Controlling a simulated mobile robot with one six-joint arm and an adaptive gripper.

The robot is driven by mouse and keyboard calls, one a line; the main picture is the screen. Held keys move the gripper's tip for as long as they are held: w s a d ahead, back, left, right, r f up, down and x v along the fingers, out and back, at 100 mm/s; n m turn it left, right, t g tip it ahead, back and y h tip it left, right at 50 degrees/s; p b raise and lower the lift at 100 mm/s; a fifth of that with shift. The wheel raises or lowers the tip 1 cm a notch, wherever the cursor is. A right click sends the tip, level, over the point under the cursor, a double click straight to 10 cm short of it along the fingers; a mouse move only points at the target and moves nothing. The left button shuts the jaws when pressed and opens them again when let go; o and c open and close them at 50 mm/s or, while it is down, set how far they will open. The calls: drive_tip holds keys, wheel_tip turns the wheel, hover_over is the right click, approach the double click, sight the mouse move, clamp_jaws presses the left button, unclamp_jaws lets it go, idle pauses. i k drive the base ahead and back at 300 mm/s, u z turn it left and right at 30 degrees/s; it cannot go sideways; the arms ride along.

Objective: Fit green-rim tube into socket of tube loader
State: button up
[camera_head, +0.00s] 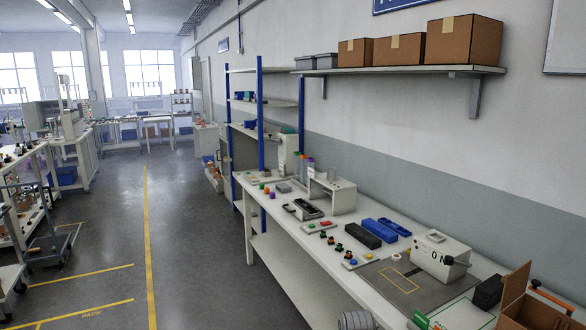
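A white bench-top device with a raised top (331,190) stands on the long workbench and may be the tube loader; its socket cannot be made out. Thin upright clear tubes (310,167) with small coloured rims stand behind and to the left of it. The rims are too small to tell surely which one is green.
The white workbench (292,241) runs along the right wall. It holds small coloured parts, a black bin (357,235), blue trays (378,227), a grey mat (388,285), a white box with a black knob (440,258) and an open cardboard box (530,305).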

sight(289, 144)
drive_tip(key=u, duration=1.05)
drive_tip(key=i, duration=2.6)
drive_tip(key=z, duration=0.05)
